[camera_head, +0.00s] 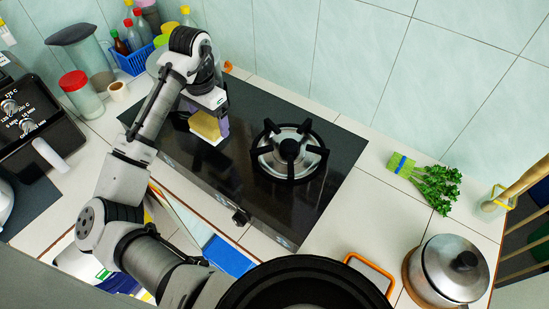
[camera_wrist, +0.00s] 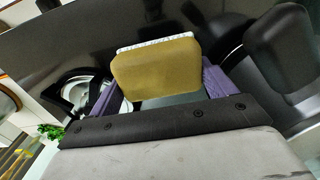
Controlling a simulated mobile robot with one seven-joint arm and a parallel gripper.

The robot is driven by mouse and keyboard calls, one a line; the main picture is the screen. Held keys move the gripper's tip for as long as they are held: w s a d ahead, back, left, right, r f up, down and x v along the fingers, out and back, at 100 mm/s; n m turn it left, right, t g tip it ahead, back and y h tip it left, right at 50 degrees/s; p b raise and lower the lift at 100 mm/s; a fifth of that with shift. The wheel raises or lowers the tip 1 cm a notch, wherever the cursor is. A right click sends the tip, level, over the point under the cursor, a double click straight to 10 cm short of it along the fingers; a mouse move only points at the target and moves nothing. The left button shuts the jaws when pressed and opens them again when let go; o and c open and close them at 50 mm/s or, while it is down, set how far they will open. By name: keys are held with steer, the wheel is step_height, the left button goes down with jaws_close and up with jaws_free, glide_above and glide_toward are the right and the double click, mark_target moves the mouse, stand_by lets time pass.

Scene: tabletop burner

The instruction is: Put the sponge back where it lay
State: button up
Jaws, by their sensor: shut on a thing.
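The sponge (camera_head: 206,126) is a yellow block with a white layer on one face. My gripper (camera_head: 209,122) is shut on it, over the left part of the black glass cooktop (camera_head: 240,176). In the wrist view the sponge (camera_wrist: 155,68) sits between the two purple fingers of my gripper (camera_wrist: 160,88), its white edge facing away. Whether the sponge touches the glass is not clear from these views. The place where it lay is not marked in either view.
A burner with a black pan support (camera_head: 290,150) stands right of my gripper. A blue basket of bottles (camera_head: 132,60), a red-lidded jar (camera_head: 82,94) and a toaster oven (camera_head: 35,125) are at left. Greens (camera_head: 428,180) and a lidded pot (camera_head: 452,268) are at right.

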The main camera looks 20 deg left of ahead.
steer(key=w+d+r+n+b, duration=0.15)
steer(key=d+b, duration=0.25)
steer(key=d, duration=0.9)
steer(key=w+d+r+n+b, duration=0.1)
steer(key=w+d+r+b, duration=0.25)
steer(key=d, duration=0.95)
steer(key=s+d+f+n+b, duration=0.1)
steer(key=s+d+b, duration=0.2)
steer(key=s+d, duration=0.55)
steer(key=s+d+f+n+b, duration=0.1)
steer(key=s+d+b, duration=0.4)
steer(key=d, duration=0.6)
steer(key=f, duration=1.2)
steer(key=f+p, duration=0.1)
steer(key=f, duration=0.5)
steer(key=shift+s+d+f, duration=0.1)
steer(key=shift+s+f, duration=0.2)
steer(key=shift+f, duration=0.1)
